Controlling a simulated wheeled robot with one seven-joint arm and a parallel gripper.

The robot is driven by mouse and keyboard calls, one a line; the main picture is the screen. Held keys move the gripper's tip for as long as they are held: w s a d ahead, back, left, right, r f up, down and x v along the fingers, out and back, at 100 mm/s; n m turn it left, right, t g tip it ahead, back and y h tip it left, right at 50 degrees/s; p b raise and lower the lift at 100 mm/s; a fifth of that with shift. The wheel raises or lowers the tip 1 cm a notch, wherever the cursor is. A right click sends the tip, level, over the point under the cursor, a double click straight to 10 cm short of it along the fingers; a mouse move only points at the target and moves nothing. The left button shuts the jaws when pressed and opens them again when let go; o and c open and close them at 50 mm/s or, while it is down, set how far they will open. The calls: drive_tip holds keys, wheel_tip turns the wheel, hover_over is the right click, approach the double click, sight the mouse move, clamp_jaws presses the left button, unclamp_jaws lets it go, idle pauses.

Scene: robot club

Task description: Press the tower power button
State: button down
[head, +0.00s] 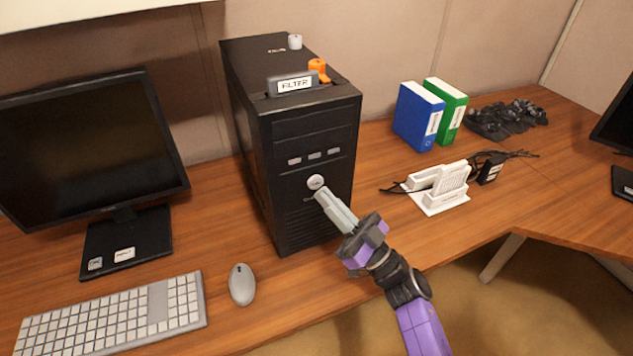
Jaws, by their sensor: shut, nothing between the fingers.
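The black computer tower (290,145) stands upright on the wooden desk, its front turned toward the right front. Its round, pale power button (316,182) is at the middle of the front panel, below a row of small grey buttons. My gripper (320,195) is shut and empty. Its fingertips are at the lower edge of the power button in the picture. I cannot tell whether they touch it. The button's upper part shows; its lower edge is partly covered by the fingertips.
A monitor (85,145), a keyboard (110,318) and a mouse (242,284) are to the left. A filter box (292,84) and an orange item (318,67) lie on the tower. Blue (417,117) and green (447,110) binders and a white dock (438,188) stand right.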

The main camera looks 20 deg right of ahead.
drive_tip(key=s+p, duration=0.2)
drive_tip(key=s, duration=0.4)
idle(0.6)
idle(0.4)
